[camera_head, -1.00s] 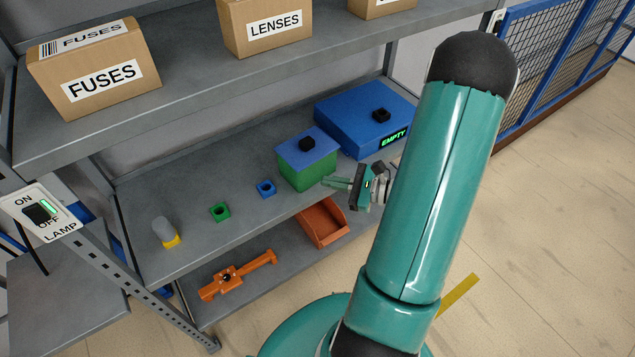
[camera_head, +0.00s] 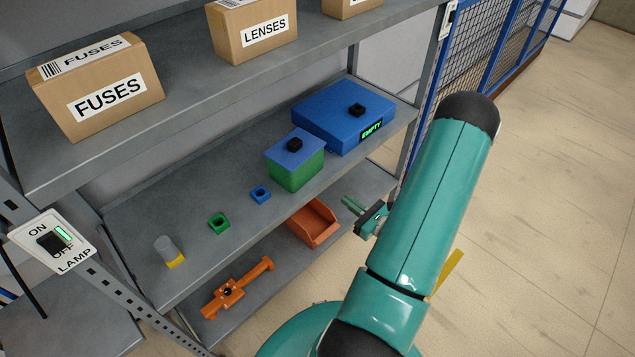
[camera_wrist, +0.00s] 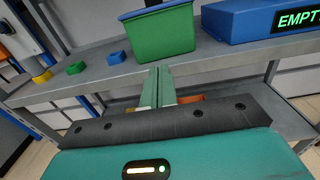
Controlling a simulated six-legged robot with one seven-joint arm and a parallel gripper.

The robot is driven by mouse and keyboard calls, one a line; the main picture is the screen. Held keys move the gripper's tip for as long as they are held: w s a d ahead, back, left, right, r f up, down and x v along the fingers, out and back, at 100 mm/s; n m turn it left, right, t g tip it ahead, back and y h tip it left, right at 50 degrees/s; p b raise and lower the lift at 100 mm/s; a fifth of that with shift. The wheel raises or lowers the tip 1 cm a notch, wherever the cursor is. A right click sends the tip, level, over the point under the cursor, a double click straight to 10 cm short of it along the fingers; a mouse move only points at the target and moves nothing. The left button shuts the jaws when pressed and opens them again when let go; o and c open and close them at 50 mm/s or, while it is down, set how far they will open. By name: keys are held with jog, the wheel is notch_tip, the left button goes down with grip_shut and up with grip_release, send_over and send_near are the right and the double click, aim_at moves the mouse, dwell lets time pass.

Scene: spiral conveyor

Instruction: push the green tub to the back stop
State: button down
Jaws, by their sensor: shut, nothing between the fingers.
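The green tub (camera_head: 296,175) has a blue lid (camera_head: 290,148) with a black knob. It stands upright on the middle shelf, left of a larger blue box, near the shelf's front part. It also shows in the wrist view (camera_wrist: 163,36), straight beyond my fingers. My gripper (camera_head: 346,201) is shut and empty, in front of the shelf and to the right of the tub. Its fingertips (camera_wrist: 158,70) are apart from the tub in the head view. The back stop cannot be told apart from the shelf's rear edge.
The blue box (camera_head: 343,115) marked EMPTY is to the tub's right. An orange bin (camera_head: 313,222) is below. The upper shelf (camera_head: 180,110) overhangs behind.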

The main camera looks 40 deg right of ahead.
aim_at(308, 172)
jog(key=w, duration=1.4)
jog(key=shift+a, duration=0.25)
